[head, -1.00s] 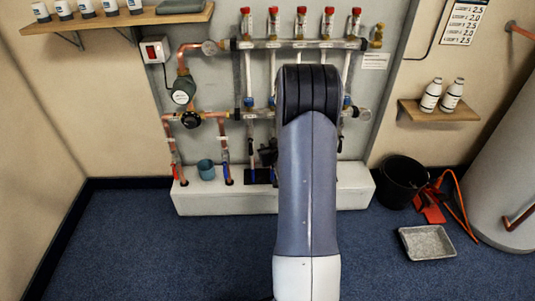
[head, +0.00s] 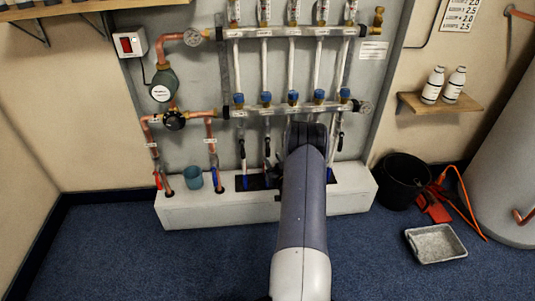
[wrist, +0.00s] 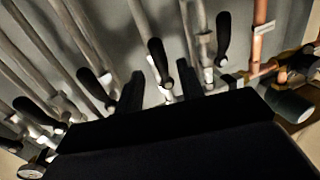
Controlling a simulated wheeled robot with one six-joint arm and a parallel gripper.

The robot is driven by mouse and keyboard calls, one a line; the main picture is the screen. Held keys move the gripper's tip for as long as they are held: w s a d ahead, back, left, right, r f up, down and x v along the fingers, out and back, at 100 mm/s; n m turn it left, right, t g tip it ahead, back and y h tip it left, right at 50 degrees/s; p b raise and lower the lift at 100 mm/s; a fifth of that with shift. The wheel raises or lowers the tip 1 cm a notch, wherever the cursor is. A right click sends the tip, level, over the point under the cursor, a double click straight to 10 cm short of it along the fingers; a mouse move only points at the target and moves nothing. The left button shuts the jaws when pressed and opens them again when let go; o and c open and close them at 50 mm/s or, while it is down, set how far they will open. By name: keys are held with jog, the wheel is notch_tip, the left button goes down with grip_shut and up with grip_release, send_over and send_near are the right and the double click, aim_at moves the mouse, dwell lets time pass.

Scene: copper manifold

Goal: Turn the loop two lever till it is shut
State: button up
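The loop two lever (wrist: 158,60) is a black handle on the second pale loop pipe from the copper pipe side. In the wrist view it lies roughly in line with its pipe, between the two fingers of my open gripper (wrist: 160,75). There is a gap on each side of it, and I see no clear contact.
Neighbouring black levers (wrist: 222,35) and (wrist: 95,88) flank this one closely. The lower manifold bar (head: 280,110) has blue caps. Copper pipes (head: 212,135) stand at left, above a pale plinth (head: 185,210) with a teal cup (head: 192,177). A black bucket (head: 403,180) stands right.

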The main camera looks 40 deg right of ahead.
aim_at(269, 152)
jog(key=b+x, duration=0.1)
jog(key=x, duration=0.5)
grip_shut()
dwell(0.3)
